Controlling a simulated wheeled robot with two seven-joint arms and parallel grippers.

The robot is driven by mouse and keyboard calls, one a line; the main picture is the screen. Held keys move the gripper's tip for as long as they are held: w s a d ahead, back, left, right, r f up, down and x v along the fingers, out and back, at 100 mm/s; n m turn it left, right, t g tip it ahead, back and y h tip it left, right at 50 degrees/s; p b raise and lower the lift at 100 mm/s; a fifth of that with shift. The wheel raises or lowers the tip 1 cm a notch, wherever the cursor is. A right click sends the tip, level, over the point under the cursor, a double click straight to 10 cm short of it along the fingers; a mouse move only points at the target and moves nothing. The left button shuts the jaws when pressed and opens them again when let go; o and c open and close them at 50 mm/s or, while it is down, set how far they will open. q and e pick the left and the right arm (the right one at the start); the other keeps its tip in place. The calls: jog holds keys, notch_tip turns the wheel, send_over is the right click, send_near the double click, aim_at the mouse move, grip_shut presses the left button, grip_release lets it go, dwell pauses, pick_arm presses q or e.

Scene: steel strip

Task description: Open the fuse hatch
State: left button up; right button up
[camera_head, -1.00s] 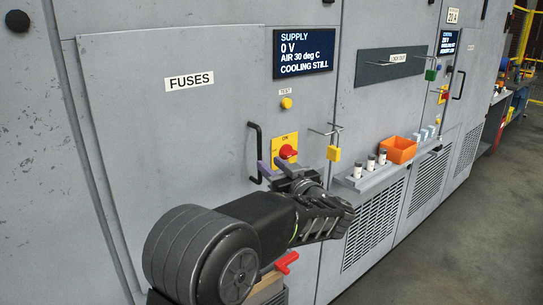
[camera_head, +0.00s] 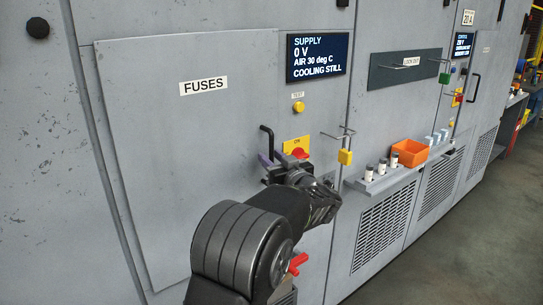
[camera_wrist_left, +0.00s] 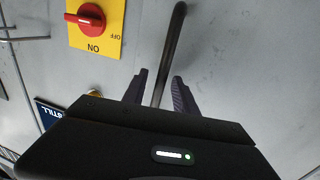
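The fuse hatch (camera_head: 180,150) is a grey panel labelled FUSES, and it looks shut flush with the cabinet front. Its black bar handle (camera_head: 267,140) is upright near the hatch's right edge; it also shows in the left wrist view (camera_wrist_left: 172,45). My left gripper (camera_head: 266,165) is at the lower part of this handle. In the left wrist view its two fingers (camera_wrist_left: 160,92) stand open on either side of the bar, with visible gaps. The gripper hides the handle's lower end in the head view. My right gripper is not in view.
A red rotary switch on a yellow plate (camera_head: 289,144) sits just right of the handle. A yellow padlock (camera_head: 345,157) hangs on a hook further right. A ledge (camera_head: 379,184) with fuses and an orange bin (camera_head: 410,153) juts out. A supply display (camera_head: 319,57) reads 0 V.

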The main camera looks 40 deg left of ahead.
pick_arm(q)
jog(key=shift+w+a, duration=0.1)
jog(key=shift+a, duration=0.05)
jog(key=shift+c, duration=0.2)
grip_shut()
dwell(1.2)
